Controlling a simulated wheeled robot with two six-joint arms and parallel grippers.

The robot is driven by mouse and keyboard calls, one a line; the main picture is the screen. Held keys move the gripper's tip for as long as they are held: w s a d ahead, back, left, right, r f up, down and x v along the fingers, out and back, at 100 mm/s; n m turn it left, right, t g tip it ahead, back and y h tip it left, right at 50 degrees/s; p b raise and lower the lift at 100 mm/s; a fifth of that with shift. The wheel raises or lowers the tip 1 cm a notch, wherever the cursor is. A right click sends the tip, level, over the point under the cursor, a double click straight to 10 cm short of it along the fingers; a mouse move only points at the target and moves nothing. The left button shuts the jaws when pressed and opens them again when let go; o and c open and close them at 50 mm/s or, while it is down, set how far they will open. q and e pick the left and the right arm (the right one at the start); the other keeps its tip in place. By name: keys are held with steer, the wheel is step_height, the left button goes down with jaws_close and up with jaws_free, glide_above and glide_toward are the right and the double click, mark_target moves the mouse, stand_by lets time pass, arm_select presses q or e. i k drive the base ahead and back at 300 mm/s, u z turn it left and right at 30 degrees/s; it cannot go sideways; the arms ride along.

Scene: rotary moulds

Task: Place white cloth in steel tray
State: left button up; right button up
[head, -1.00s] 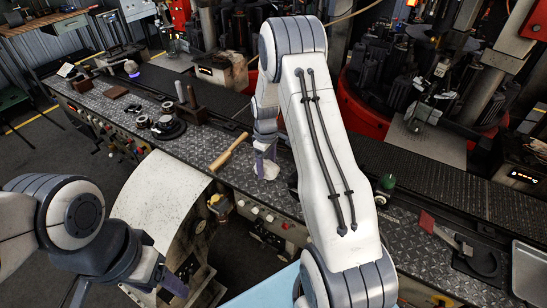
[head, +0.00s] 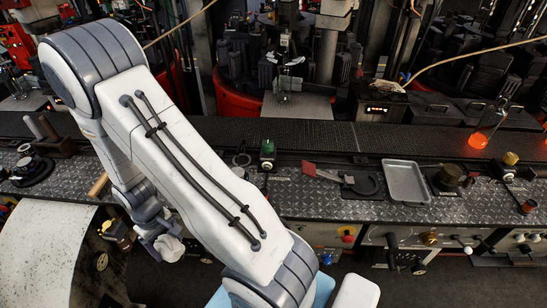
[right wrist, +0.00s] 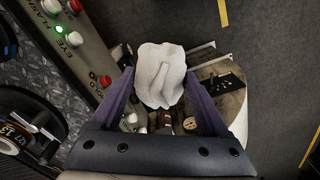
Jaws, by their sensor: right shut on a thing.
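My right gripper (head: 158,240) is shut on the white cloth (head: 172,247), at the lower left of the head view, just off the bench's front edge. In the right wrist view the bunched cloth (right wrist: 160,75) sits between the two purple fingers (right wrist: 160,105), with the bench's button panel to its left and dark floor beyond. The steel tray (head: 405,182) is a shallow, empty rectangle lying on the chequered metal bench, far to the right of the gripper. My left gripper is out of view.
A red-handled tool (head: 322,173) lies left of the tray. A green-topped item (head: 267,150) is nearer my arm. A glowing orange piece (head: 478,140) sits at the back right. The bench strip before the tray is clear.

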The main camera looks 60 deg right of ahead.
mark_target(402, 183)
steer(key=k, duration=0.2)
steer(key=u, duration=1.9)
steer(key=i, duration=1)
steer(key=z, duration=4.2)
steer(key=i, duration=1)
steer(key=u, duration=0.1)
